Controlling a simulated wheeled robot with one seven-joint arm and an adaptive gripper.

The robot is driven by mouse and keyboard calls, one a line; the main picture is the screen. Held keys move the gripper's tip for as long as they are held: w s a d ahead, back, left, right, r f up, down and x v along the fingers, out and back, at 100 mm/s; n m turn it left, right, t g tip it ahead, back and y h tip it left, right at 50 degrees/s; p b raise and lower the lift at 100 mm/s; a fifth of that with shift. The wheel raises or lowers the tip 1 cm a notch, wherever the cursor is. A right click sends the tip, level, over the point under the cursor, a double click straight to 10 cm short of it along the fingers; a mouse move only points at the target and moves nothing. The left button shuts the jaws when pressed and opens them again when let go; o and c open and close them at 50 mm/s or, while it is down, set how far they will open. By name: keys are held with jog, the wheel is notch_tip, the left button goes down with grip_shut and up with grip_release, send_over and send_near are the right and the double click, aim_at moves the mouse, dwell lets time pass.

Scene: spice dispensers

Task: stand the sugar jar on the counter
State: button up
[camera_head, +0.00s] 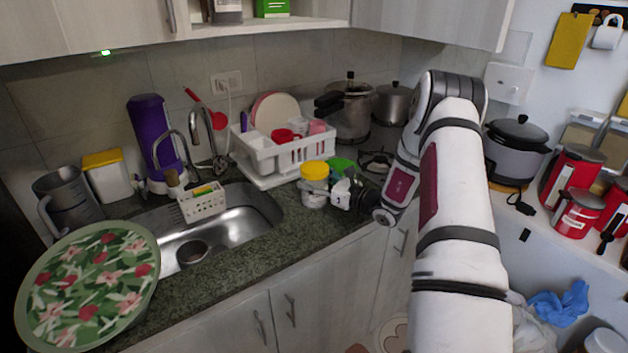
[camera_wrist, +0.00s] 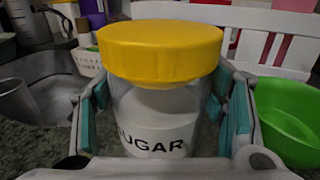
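The sugar jar (camera_head: 314,184) is clear with a yellow lid, and it is upright over the dark green counter (camera_head: 300,238) to the right of the sink. In the wrist view the jar (camera_wrist: 158,95) fills the middle, with "SUGAR" in black on its white contents or label. My gripper (camera_head: 338,192) is at the jar's right side in the head view. Its teal-padded fingers stand on both sides of the jar in the wrist view. Whether both pads press on the glass is hard to tell. The jar's base is hidden in the wrist view, and its contact with the counter is unclear.
A green bowl (camera_wrist: 288,122) is close to the right finger. The white dish rack (camera_head: 270,160) stands behind the jar. The sink (camera_head: 215,225) with a small utensil caddy (camera_head: 203,204) lies to the left. The counter in front of the jar is clear.

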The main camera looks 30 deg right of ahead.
jog(key=o, duration=0.4)
jog(key=shift+c, duration=0.2)
